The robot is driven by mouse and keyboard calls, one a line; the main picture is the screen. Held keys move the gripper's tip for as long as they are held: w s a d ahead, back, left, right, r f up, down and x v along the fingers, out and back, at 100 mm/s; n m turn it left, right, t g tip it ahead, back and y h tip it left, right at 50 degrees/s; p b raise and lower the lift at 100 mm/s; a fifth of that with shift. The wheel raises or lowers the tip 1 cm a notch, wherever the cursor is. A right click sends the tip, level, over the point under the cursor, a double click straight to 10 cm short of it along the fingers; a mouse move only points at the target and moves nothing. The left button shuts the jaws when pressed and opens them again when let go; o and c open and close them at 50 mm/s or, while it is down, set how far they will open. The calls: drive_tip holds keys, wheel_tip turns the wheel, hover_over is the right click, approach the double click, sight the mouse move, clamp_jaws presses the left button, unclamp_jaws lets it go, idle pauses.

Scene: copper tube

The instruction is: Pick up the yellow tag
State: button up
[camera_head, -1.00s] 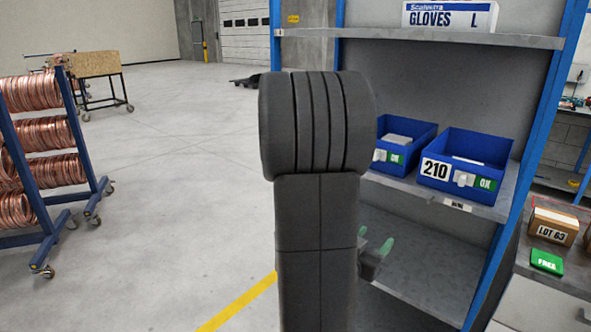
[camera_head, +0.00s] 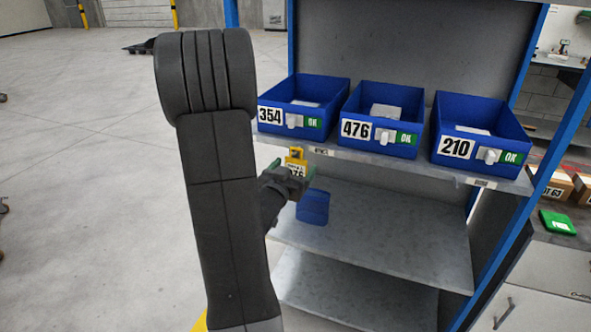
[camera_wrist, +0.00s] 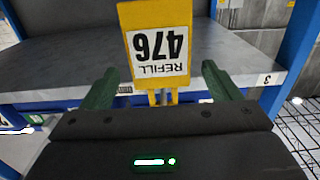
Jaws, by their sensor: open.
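The yellow tag (camera_wrist: 155,15) carries a white label reading REFILL 476, upside down in the wrist view. It stands between and just beyond the two green fingers of my gripper (camera_wrist: 160,70), with a visible space on each side. In the head view the yellow tag (camera_head: 296,158) shows at my gripper (camera_head: 292,171), in front of the shelf edge below bin 354. My gripper is open. My own arm covers part of the left side of the head view, and the tag's lower part is partly hidden there.
Blue bins 354 (camera_head: 283,121), 476 (camera_head: 369,138) and 210 (camera_head: 475,152) stand on the shelf (camera_head: 420,163) of a blue-posted rack. A small blue piece (camera_head: 313,207) shows below the tag. The lower shelf (camera_head: 390,235) is otherwise bare. A green FREE block (camera_head: 557,222) lies at right.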

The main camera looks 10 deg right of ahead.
sight(296, 164)
drive_tip(key=x, duration=0.4)
drive_tip(key=shift+w+r+p, duration=0.1)
drive_tip(key=shift+r+p, duration=0.05)
drive_tip(key=shift+p, duration=0.2)
drive_tip(key=c, duration=1)
drive_tip(key=shift+c, duration=0.2)
drive_tip(key=shift+r, duration=0.1)
